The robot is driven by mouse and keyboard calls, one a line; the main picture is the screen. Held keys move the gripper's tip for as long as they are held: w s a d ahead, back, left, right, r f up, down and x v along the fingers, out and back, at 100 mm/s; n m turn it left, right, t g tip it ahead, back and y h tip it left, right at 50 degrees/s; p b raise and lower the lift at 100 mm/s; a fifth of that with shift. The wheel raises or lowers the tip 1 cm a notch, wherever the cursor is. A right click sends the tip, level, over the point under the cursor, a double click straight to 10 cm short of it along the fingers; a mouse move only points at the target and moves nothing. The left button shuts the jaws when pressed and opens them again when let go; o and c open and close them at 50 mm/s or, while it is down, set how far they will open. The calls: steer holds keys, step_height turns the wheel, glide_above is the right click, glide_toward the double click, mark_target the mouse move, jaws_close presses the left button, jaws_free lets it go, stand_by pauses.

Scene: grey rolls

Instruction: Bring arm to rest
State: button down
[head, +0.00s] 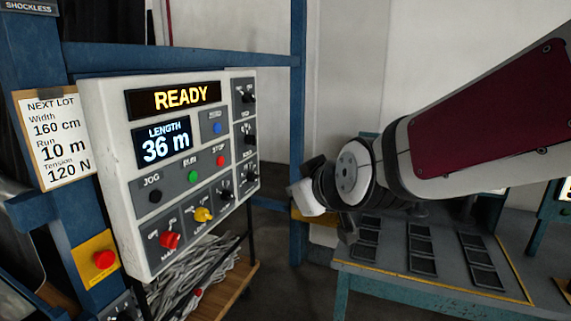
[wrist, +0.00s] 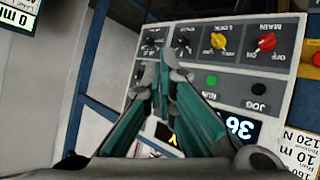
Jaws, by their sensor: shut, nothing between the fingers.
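My arm (head: 470,125) reaches in from the right in the head view, raised over a grey table, with its wrist bent toward the control panel. My gripper (wrist: 166,66) shows in the wrist view with its teal fingers together and nothing between them. In the head view its fingertips are hard to make out. The white control panel (head: 107,130) stands to the left of the gripper, with a visible gap between them. It appears upside down in the wrist view (wrist: 285,45). Its displays read READY and LENGTH 36 m.
The table (head: 390,278) below my arm has several dark recessed pads. A blue frame post (head: 298,120) stands behind, between panel and arm. A red button (head: 104,259) on a yellow plate and a lot card (head: 58,140) are at left. Grey strands (head: 190,280) lie below the panel.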

steer(key=s+d+f+m+g+h, duration=0.2)
steer(key=s+d+m, duration=0.1)
steer(key=s+d, duration=0.5)
steer(key=s+d+f+m+g+h+b, duration=0.1)
steer(key=s+d+f+m+g+h, duration=0.1)
steer(key=s+d, duration=0.6)
steer(key=s+m+g, duration=0.1)
steer(key=s+m, duration=0.1)
steer(key=s, duration=0.3)
steer(key=shift+s+d, duration=0.25)
steer(key=shift+s, duration=0.15)
